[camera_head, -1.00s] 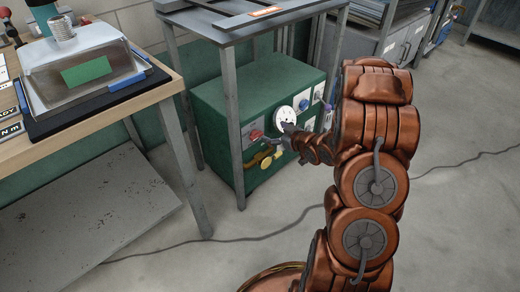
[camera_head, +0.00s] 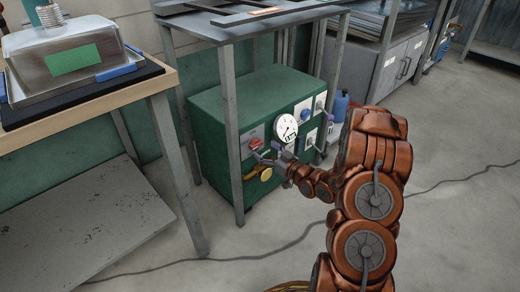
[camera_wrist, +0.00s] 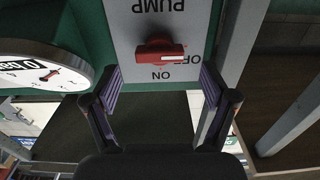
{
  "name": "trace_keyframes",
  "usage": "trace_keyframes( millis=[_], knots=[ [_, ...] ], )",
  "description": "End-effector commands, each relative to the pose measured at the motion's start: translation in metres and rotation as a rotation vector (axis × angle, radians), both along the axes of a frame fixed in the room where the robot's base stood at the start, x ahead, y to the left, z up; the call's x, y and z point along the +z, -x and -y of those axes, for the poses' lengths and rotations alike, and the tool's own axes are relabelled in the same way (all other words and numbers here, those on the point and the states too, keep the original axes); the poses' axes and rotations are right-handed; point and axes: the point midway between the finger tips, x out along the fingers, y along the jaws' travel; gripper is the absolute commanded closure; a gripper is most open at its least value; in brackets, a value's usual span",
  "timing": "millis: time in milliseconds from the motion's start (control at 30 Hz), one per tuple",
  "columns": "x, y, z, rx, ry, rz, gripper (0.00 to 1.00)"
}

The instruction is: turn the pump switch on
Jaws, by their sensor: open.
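The red pump switch (camera_wrist: 158,50) is a rotary handle on a grey plate (camera_wrist: 125,30) marked PUMP, ON and OFF, upside down in the wrist view. Its bar lies crosswise, with the pale-marked end to the right by OFF. In the head view the switch (camera_head: 256,144) is on the front of the green cabinet (camera_head: 215,112). My gripper (camera_wrist: 161,80) is open and empty, facing the plate. Its fingers are spread to either side below the switch in the wrist view, apart from it.
A round white gauge (camera_head: 286,127) is right of the switch, close to my gripper. Yellow fittings (camera_head: 265,174) are below it. A grey table leg (camera_head: 232,140) stands just left of the switch. More knobs and levers (camera_head: 312,138) are to the right. The floor in front is open.

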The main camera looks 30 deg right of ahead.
Motion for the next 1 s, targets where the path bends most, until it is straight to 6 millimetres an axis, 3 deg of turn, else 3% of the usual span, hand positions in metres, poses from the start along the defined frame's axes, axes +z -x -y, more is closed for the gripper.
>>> trace_keyframes(
  millis=[300,700,1000],
  knots=[
    [0.0,-0.027,-0.008,-0.001,0.002,0.003,0.16],
    [0.001,-0.03,-0.009,-0.001,0.002,0.002,0.16],
    [0.0,-0.03,-0.009,-0.001,0.001,0.001,0.47]
  ],
)
